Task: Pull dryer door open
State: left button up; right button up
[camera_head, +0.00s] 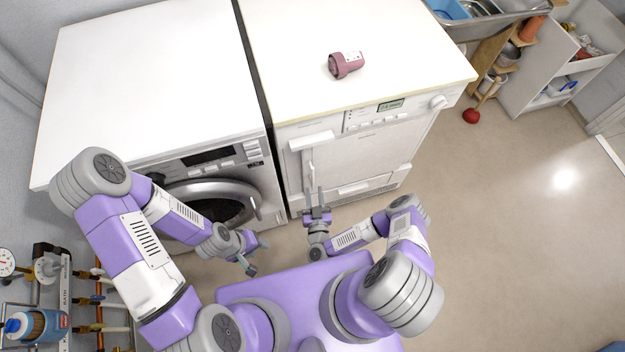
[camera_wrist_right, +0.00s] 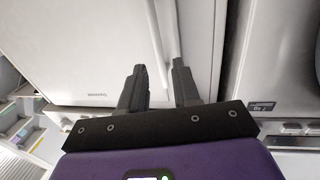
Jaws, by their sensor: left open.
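The dryer (camera_head: 365,125) is the white machine on the right, and its white front door (camera_head: 365,160) looks closed. A light vertical handle (camera_head: 308,163) runs along the door's left side. In the right wrist view the door (camera_wrist_right: 85,45) and the handle (camera_wrist_right: 166,40) are close ahead. My right gripper (camera_head: 315,190) is open just in front of the handle's lower end. In its wrist view the two dark fingers (camera_wrist_right: 158,75) stand apart, with the handle lined up between them; contact cannot be told. My left gripper (camera_head: 257,257) is open and empty, low in front of the washing machine.
A washing machine (camera_head: 150,75) with a round dark-glass door (camera_head: 215,203) stands left of the dryer. The floor (camera_head: 510,210) to the right is largely clear, with a red ball (camera_head: 471,116) near the shelves.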

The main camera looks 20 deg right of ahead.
aim_at(313, 177)
jog(key=w, duration=0.2)
jog(key=w+d+b, duration=0.1)
jog(key=w, duration=0.1)
jog(key=w+b, duration=0.1)
jog(key=w, duration=0.2)
jog(key=shift+w+d, duration=0.1)
jog(key=shift+d, duration=0.05)
grip_shut()
